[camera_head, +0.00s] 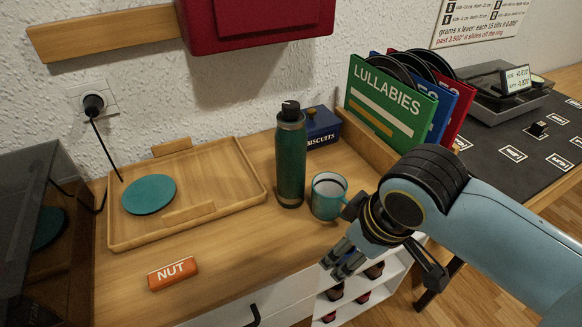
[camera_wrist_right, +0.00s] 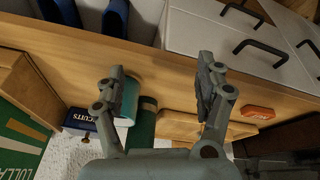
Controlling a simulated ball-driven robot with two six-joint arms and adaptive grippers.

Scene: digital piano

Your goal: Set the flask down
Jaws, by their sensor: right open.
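The flask (camera_head: 290,160) is dark green with a black cap. It stands upright on the wooden top, just left of a teal mug (camera_head: 328,196). In the right wrist view the flask (camera_wrist_right: 143,128) shows partly, beyond the mug (camera_wrist_right: 128,103). My right gripper (camera_head: 388,272) is open, with nothing between its fingers, in front and to the right of the mug, near the top's front edge. The open fingers also show in the wrist view (camera_wrist_right: 160,66). The gripper is apart from the flask. My left gripper is not in view.
A wooden tray (camera_head: 240,196) with a teal disc (camera_head: 149,194) lies left of the flask. An orange NUT bar (camera_head: 173,273) lies in front. A blue BISCUITS tin (camera_head: 322,128) and upright record sleeves (camera_head: 390,108) stand behind. Bare wood lies between bar and flask.

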